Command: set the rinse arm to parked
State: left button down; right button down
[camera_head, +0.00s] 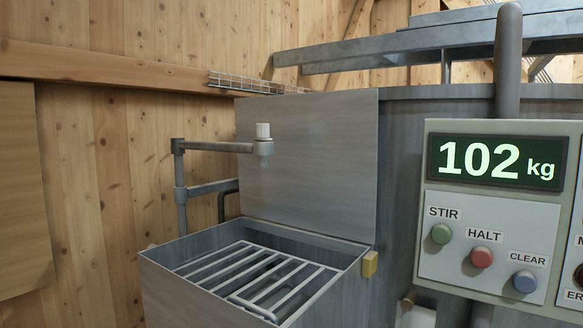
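The rinse arm (215,146) is a grey horizontal pipe on a vertical post (180,190) at the left of the metal trough. It reaches right from the post to a nozzle joint (263,148) with a white cap (263,130). The nozzle end stands in front of the raised metal panel, above the trough's back area. No marking for a parked position can be read. Neither of my grippers is in view.
The open trough (180,268) has a bar grate (250,275) and a yellow block (370,264) at its right corner. A control panel (488,240) at right shows 102 kg, with STIR, HALT and CLEAR buttons. A wooden wall (100,180) is behind.

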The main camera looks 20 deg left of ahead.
aim_at(264, 151)
jog(key=i+l+u, duration=0.15)
jog(key=l, duration=1.15)
jog(key=k, duration=0.05)
